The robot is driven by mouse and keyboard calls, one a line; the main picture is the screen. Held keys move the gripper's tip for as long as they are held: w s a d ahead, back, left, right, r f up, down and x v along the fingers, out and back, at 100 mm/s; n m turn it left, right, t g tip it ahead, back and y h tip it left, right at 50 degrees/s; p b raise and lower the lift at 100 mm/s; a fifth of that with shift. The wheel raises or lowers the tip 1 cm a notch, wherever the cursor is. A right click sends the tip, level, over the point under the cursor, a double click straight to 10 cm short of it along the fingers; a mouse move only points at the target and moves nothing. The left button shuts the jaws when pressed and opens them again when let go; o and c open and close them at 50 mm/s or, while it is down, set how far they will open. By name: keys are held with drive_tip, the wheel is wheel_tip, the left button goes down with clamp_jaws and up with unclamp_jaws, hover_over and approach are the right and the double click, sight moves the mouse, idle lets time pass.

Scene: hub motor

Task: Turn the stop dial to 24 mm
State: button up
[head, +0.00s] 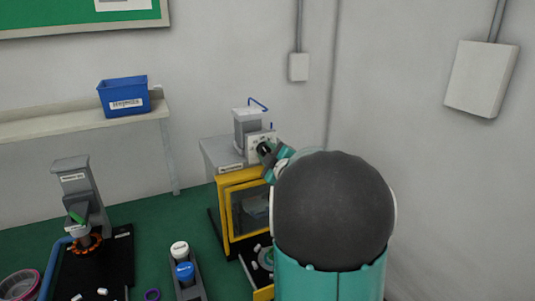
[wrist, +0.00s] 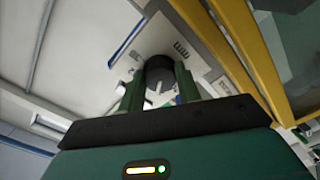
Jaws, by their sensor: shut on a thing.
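The stop dial (wrist: 160,71) is a dark round knob with a pale pointer line, on a white scale plate (wrist: 188,38) marked "mm". My gripper (wrist: 158,88) is shut on the dial, with one green finger on each side of it. The numbers on the scale are too small or hidden to read, so the dial's setting cannot be told. In the head view my gripper (head: 268,153) reaches the plate on the front of a grey unit (head: 246,124) on top of the yellow-framed cabinet (head: 225,195).
A grey press-like stand (head: 76,190) is on the left on a black base. A holder with a white-capped and a blue-capped bottle (head: 185,271) stands in the middle. A blue bin (head: 124,97) sits on the shelf. My arm hides the right side.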

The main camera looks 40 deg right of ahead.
drive_tip(key=shift+n, duration=0.7)
drive_tip(key=o, duration=1)
drive_tip(key=shift+c, duration=0.2)
drive_tip(key=shift+s, duration=0.1)
drive_tip(key=v, duration=1.3)
drive_tip(key=shift+s+a, duration=0.15)
drive_tip(key=shift+s, duration=0.15)
drive_tip(key=shift+r, duration=0.1)
